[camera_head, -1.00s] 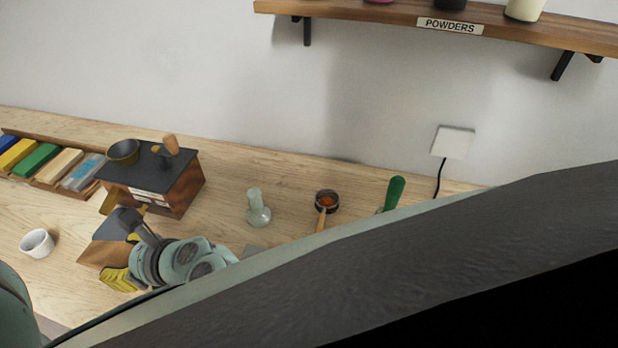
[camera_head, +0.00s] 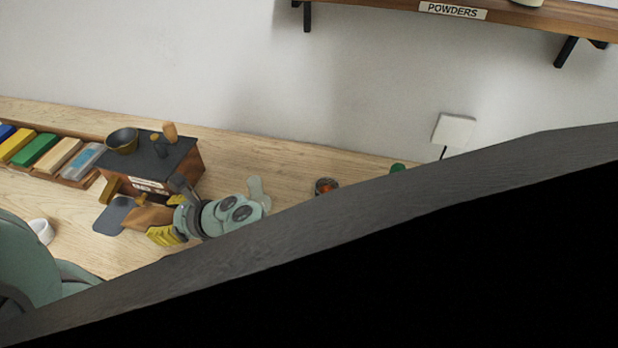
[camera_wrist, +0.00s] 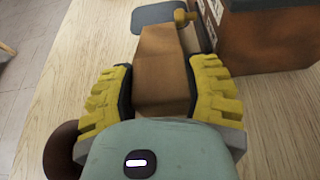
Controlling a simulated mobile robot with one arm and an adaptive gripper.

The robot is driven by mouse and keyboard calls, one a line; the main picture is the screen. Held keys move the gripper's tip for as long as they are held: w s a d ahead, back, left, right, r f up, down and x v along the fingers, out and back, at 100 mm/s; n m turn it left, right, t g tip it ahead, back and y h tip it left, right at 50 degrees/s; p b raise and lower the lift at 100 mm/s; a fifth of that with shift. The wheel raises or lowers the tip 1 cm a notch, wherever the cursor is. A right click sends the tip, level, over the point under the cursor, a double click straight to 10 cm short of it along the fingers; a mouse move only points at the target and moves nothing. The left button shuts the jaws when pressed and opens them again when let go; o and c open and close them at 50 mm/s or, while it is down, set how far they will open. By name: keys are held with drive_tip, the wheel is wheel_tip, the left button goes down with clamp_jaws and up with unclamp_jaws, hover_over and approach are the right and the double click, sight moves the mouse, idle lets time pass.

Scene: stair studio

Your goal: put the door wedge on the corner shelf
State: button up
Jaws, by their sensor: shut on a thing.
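The door wedge looks to be the brown wooden block (camera_wrist: 160,65) between my gripper's yellow fingers in the wrist view. My gripper (camera_wrist: 162,88) is shut on it, one finger on each side. In the head view, the wedge (camera_head: 150,217) projects left from my gripper (camera_head: 167,228), in front of the dark-topped wooden box. The finger pads hide part of its sides. No corner shelf can be made out for certain; a wooden wall shelf (camera_head: 540,17) labelled POWDERS is at the upper right.
The wooden box (camera_head: 175,172) with a black top stands close behind my gripper. A dark grey flat piece (camera_head: 116,216) lies beside the wedge. A white cup (camera_head: 42,231), glass vessel (camera_head: 257,190) and small round pot (camera_head: 326,186) are nearby.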

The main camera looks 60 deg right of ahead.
drive_tip(key=shift+w+d+f, duration=0.1)
drive_tip(key=shift+f, duration=0.05)
drive_tip(key=shift+f, duration=0.15)
drive_tip(key=o, duration=1.2)
